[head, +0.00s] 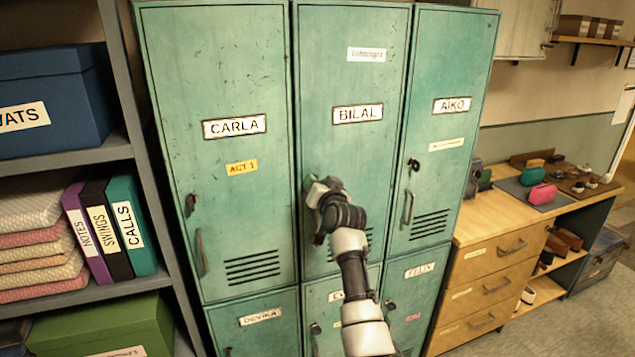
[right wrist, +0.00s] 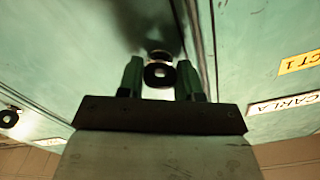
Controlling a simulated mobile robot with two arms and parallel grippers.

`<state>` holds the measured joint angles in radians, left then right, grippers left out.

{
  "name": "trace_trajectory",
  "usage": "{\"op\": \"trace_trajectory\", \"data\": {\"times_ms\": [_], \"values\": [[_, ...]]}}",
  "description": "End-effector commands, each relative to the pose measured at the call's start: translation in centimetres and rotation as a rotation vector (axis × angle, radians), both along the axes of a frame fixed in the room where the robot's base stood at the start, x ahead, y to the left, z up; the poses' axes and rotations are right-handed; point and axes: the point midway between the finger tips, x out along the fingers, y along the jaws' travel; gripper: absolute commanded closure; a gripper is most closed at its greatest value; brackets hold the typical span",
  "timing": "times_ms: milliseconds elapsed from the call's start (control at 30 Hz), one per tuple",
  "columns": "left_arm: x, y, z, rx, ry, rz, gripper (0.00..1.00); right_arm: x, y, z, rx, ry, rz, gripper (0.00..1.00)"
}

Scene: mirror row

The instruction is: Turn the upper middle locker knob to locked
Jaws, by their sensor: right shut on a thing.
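The upper middle locker (head: 352,70) is a green metal door labelled BILAL, and it is closed. My right gripper (head: 318,190) is at the left edge of this door, below the label, and hides its knob in the head view. In the right wrist view the dark round knob (right wrist: 158,74) sits between the two fingers of my right gripper (right wrist: 159,80), which is shut on it. I cannot tell which way the knob is turned. My left gripper is not in view.
The CARLA locker (head: 215,100) is on the left, the AIKO locker (head: 448,70) on the right, with lower lockers beneath. A shelf (head: 125,80) with boxes and binders stands at the left. A wooden drawer cabinet (head: 490,285) with small bags on top stands at the right.

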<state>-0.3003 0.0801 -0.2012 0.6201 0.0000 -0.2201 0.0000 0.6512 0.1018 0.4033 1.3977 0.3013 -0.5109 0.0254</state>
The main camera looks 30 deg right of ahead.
Motion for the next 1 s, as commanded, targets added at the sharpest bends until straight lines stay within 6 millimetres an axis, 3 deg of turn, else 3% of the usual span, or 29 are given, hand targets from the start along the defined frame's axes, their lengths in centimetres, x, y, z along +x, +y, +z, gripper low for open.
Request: {"op": "trace_trajectory", "data": {"times_ms": [1000], "values": [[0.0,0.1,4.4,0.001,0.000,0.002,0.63,0.0,0.0,0.2,0.901,-0.217,-0.001,0.89]]}}
